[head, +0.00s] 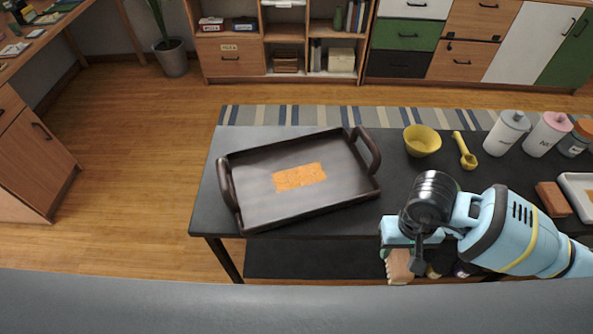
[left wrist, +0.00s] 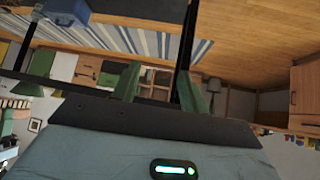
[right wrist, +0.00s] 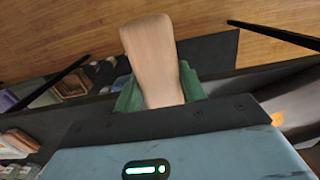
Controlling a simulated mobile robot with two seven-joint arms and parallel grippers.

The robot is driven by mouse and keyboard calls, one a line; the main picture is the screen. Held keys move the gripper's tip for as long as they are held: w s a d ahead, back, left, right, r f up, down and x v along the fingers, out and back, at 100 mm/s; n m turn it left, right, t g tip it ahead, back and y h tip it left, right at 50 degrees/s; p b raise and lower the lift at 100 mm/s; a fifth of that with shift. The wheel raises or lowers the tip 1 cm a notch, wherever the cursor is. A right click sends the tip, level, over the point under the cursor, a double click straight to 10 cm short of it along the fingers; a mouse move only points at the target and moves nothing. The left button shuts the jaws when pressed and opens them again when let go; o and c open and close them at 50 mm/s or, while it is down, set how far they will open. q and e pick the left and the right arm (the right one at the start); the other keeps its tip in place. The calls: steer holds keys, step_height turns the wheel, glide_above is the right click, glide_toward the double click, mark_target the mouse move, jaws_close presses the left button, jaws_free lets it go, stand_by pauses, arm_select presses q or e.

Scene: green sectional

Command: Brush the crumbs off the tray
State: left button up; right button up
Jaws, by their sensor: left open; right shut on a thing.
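A dark tray (head: 305,216) with raised walls and two end handles lies slightly turned on the black table. An orange rectangular patch of crumbs (head: 299,177) covers the middle of its floor. My right gripper (head: 400,249) is off the tray's right front corner, near the table's front edge. It is shut on a pale wooden piece, seemingly a brush handle (right wrist: 153,60), which also shows below the fingers in the head view (head: 399,268). Any bristles are hidden. My left gripper (left wrist: 159,88) is open and empty in the left wrist view, and is out of the head view.
The black table (head: 395,180) also bears a yellow bowl (head: 422,140) and a yellow scoop (head: 464,150) right of the tray. White and pink-lidded canisters (head: 506,132), a brown block (head: 553,199) and a white tray (head: 575,186) stand farther right. Left of the table is open floor.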

arm_select(q)
steer(key=o, duration=0.5)
steer(key=shift+s+a+f+b, duration=0.1)
steer(key=shift+s+f+b, duration=0.2)
steer(key=shift+s+f, duration=0.15)
steer(key=shift+c, duration=0.2)
arm_select(e)
steer(key=shift+w+a+r, duration=0.1)
steer(key=shift+w+r, duration=0.1)
steer(key=shift+w, duration=0.3)
arm_select(q)
steer(key=o, duration=0.3)
steer(key=shift+g, duration=0.7)
steer(key=s+f+b, duration=0.1)
steer(key=f, duration=0.1)
steer(key=s+f+b, duration=0.2)
steer(key=shift+s+f, duration=0.15)
steer(key=shift+f, duration=0.15)
steer(key=f+b, duration=0.2)
steer(key=s+f+b, duration=0.1)
steer(key=shift+s+d+f+b, duration=0.1)
steer(key=shift+d+f+b, duration=0.2)
steer(key=shift+d+b, duration=0.1)
arm_select(e)
steer(key=w+r+t, duration=0.1)
steer(key=w+r, duration=1)
steer(key=r, duration=0.3)
steer(key=shift+w+r, duration=0.15)
steer(key=shift+r, duration=0.15)
